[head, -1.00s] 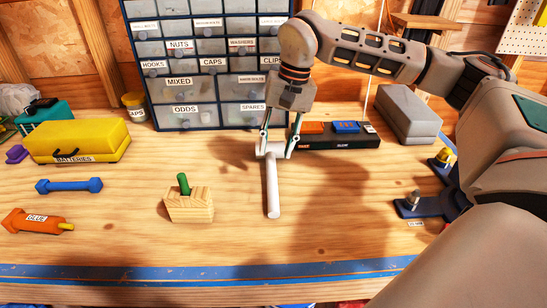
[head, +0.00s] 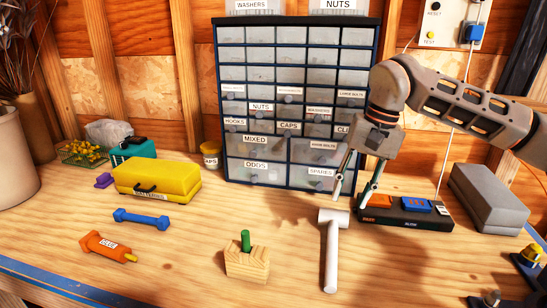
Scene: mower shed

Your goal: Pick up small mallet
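The small mallet (head: 331,255) is pale grey-white and lies on the wooden bench in the middle of the head view. Its head is at the far end and its handle points toward me. My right gripper (head: 349,200) is above and just beyond the mallet's head, pointing down. Its two fingers are spread apart with nothing between them. The fingers look clear of the mallet. My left gripper is not in view.
A wooden block with a green peg (head: 247,262) stands left of the mallet. A black tray (head: 398,219) and a grey case (head: 489,198) are at right. A drawer cabinet (head: 296,110) stands behind. A yellow battery case (head: 156,183) sits left.

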